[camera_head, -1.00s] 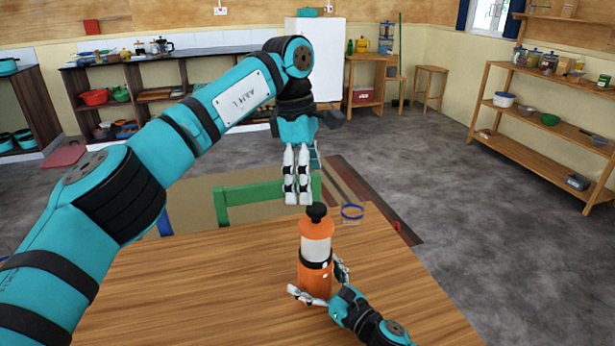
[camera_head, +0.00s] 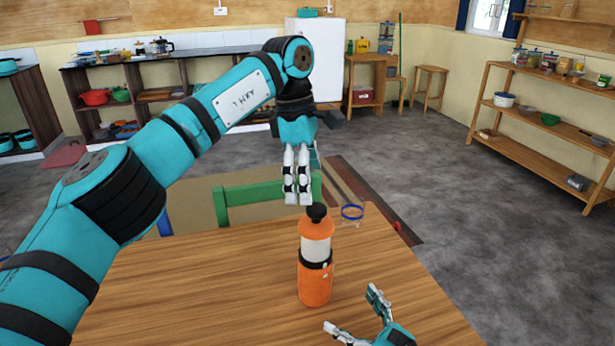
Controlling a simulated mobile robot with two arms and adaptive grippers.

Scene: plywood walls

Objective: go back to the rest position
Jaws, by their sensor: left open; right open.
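My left gripper (camera_head: 297,176) hangs in the air above the far part of the table, fingers pointing down, open and empty. Just below it in the picture, an orange bottle (camera_head: 315,282) with a black cap and a black band stands upright on the wooden table (camera_head: 200,290). My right gripper (camera_head: 358,314) is at the table's near right part, open and empty, apart from the bottle. Its wrist is cut off by the bottom edge of the view.
A green chair (camera_head: 255,193) stands at the table's far edge. A blue-rimmed ring-shaped item (camera_head: 352,213) shows near the table's far right corner. Shelves (camera_head: 545,140) line the right wall, and a white fridge (camera_head: 322,58) stands at the back. The grey floor between is clear.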

